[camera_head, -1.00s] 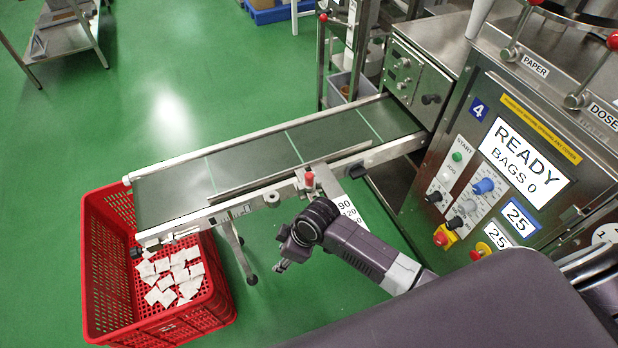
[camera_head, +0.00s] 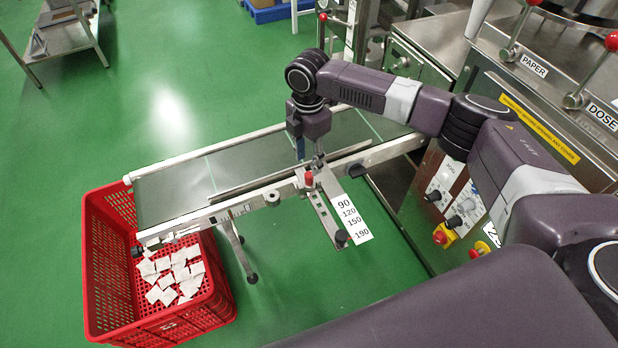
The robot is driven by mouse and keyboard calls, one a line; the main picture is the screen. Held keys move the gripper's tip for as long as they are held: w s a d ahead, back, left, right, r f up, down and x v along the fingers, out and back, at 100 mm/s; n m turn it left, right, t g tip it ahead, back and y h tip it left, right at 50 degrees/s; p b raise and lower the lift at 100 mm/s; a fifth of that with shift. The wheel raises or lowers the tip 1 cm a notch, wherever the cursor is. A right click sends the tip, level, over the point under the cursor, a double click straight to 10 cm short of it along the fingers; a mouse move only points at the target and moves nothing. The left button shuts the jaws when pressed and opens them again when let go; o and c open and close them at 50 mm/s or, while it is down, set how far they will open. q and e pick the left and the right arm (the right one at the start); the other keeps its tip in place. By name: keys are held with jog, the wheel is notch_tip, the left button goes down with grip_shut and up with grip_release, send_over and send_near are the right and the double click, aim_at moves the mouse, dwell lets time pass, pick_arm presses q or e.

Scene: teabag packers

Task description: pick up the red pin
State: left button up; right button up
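The red pin (camera_head: 309,179) stands upright on the metal guide bracket at the near side of the conveyor, beside a scale plate marked 90, 120, 150 and 190 (camera_head: 350,215). My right gripper (camera_head: 316,160) points down just above and behind the pin, slightly to its right in the picture. The pin's red top shows clear of the fingers. The fingers are small and partly overlapped, so I cannot tell whether they are open or shut. My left gripper is not in view.
The conveyor belt (camera_head: 170,190) runs below my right arm. A red crate (camera_head: 105,255) holding several white teabags stands at its left end. The packing machine (camera_head: 405,65) is at the right, partly hidden by my arm.

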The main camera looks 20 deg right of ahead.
jog(key=f, duration=0.7)
jog(key=shift+w+d+f+p, duration=0.2)
jog(key=shift+f+p, duration=0.1)
jog(key=shift+p, duration=0.1)
grip_shut()
notch_tip(320, 180, up, 20)
jog(key=b, duration=0.1)
jog(key=shift+r, duration=0.1)
dwell(0.4)
notch_tip(320, 180, up, 6)
jog(key=p, duration=0.7)
send_over(309, 173)
jog(key=shift+s, duration=0.1)
dwell(0.4)
